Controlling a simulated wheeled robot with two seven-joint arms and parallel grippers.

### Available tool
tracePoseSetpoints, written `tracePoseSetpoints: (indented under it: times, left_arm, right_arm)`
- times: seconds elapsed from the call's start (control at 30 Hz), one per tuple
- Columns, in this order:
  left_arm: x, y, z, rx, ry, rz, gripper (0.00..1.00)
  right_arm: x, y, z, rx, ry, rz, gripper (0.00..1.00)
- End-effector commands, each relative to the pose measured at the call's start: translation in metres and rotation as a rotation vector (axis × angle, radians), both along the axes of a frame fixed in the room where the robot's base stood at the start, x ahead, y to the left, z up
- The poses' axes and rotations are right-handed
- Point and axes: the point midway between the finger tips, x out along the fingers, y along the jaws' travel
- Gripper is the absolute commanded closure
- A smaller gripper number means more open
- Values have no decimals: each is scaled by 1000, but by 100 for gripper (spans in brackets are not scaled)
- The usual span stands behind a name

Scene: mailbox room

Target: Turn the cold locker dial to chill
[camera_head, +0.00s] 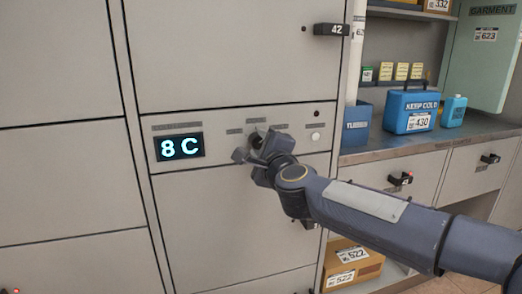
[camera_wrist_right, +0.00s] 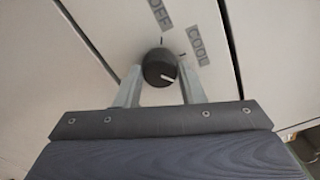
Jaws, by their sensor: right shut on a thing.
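The cold locker dial (camera_wrist_right: 160,67) is a round black knob with a white pointer line. In the right wrist view it sits between the two fingers of my right gripper (camera_wrist_right: 161,88), which is shut on it. Labels OFF (camera_wrist_right: 160,13) and COOL (camera_wrist_right: 198,46) show beside the dial; its pointer is turned past COOL, toward the lower right of that view. In the head view my right gripper (camera_head: 256,150) covers most of the dial. The locker display (camera_head: 179,147) reads 8 C. My left gripper is not in view.
A round white button (camera_head: 316,136) is right of the dial on the same panel. A locker handle tagged 42 (camera_head: 331,29) juts out above. At right, a counter (camera_head: 430,142) holds a blue KEEP COLD box (camera_head: 411,108) and a blue bottle (camera_head: 454,111).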

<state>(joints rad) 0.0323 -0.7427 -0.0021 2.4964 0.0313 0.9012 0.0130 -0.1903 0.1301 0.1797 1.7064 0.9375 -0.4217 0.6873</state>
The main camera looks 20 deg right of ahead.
Motion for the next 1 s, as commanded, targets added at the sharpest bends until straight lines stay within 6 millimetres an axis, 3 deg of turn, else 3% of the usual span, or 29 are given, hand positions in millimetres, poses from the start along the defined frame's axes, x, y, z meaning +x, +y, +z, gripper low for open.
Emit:
tracePoseSetpoints:
  times: [0.3,0.87,0.9,1.0]
  left_arm:
    - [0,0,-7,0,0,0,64]
    - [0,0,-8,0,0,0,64]
    - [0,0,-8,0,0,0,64]
    - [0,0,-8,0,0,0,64]
  right_arm:
    - [0,0,-1,131,6,-1,87]
    - [0,0,-1,161,8,0,87]
    - [0,0,-1,160,8,0,62]
    - [0,0,-1,160,8,0,49]
